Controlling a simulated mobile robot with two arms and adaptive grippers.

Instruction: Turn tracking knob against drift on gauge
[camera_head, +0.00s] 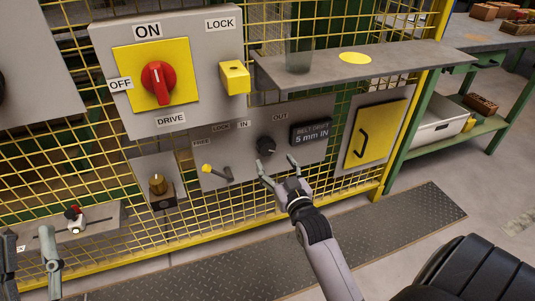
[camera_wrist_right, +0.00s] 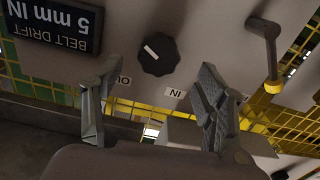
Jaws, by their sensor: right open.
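The black tracking knob (camera_head: 266,147) sits on the grey panel between the IN and OUT labels. In the right wrist view, upside down, the knob (camera_wrist_right: 156,55) shows a white pointer line. The dark drift gauge (camera_head: 311,132) right of it reads "BELT DRIFT 5 mm IN"; part of it shows in the wrist view (camera_wrist_right: 52,22). My right gripper (camera_head: 277,163) is open just below the knob, fingers apart and apparently not touching it; in the wrist view its fingertips (camera_wrist_right: 160,70) flank the knob. My left gripper (camera_head: 28,238) is at the lower left edge, fingers apart and empty.
A lever with a yellow tip (camera_head: 215,170) is left of the knob. The red ON/OFF switch (camera_head: 158,83) and yellow lock block (camera_head: 235,77) are above. A grey shelf (camera_head: 400,59) with a glass (camera_head: 299,40) juts out above the knob. A yellow door (camera_head: 376,132) is right.

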